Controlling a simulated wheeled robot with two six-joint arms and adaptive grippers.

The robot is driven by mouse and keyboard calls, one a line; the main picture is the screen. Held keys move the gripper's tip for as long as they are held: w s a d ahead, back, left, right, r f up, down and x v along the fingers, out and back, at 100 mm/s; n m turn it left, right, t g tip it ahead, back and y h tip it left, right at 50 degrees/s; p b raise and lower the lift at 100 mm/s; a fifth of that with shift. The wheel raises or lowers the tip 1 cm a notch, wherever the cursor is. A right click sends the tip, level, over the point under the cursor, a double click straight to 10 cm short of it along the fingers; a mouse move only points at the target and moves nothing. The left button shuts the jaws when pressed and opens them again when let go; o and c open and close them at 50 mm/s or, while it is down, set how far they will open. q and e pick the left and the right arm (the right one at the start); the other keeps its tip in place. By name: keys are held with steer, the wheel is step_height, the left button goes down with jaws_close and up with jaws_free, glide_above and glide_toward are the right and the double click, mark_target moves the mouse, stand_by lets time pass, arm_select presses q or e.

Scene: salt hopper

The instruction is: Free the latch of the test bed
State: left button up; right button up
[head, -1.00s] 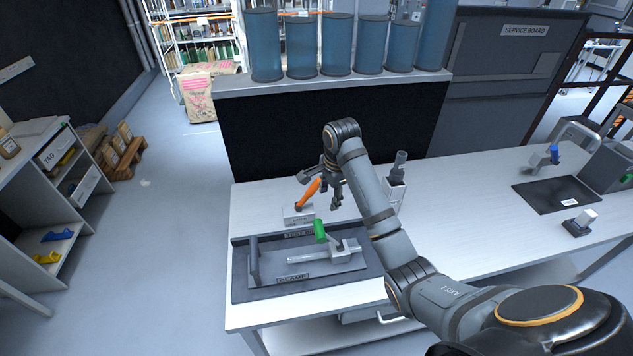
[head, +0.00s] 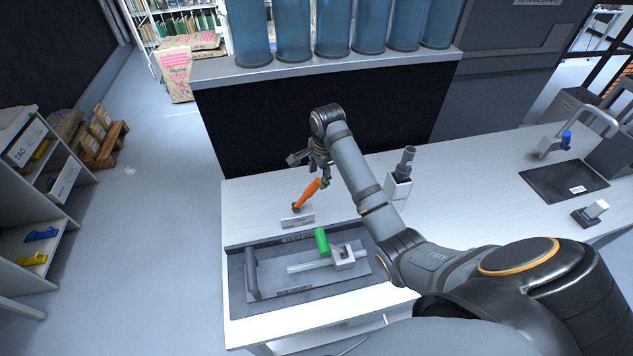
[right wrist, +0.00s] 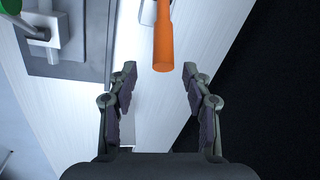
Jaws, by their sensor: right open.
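The test bed (head: 262,250) is a dark plate on the near left of the white bench. On it are a grey bar (head: 305,267), a metal block (head: 343,258) and a green handle (head: 322,242). An orange handle (head: 309,190) rises tilted from a small light block (head: 297,220) behind the bed. My right gripper (head: 310,172) is open and empty by the handle's upper end. In the right wrist view, the orange handle's end (right wrist: 163,50) lies just ahead of the gap between the fingertips (right wrist: 160,72). My left gripper is out of view.
A grey upright device (head: 399,183) stands right of my right forearm. A dark mat (head: 563,181) lies at the bench's right. A dark partition (head: 270,125) with blue cylinders (head: 293,30) on top rises behind. The bench (head: 470,185) between is largely clear.

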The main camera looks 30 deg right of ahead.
mark_target(317, 180)
steer(key=f, duration=0.2)
steer(key=w+f, duration=0.1)
steer(key=f, duration=0.1)
steer(key=f+p, duration=0.1)
steer(key=f, duration=0.1)
steer(key=shift+w+d, duration=0.1)
steer(key=shift+w, duration=0.3)
steer(key=shift+f, duration=0.25)
steer(key=shift+s, duration=0.1)
steer(key=shift+c, duration=1.2)
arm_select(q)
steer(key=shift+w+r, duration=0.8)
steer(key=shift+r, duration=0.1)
arm_select(e)
jaws_close()
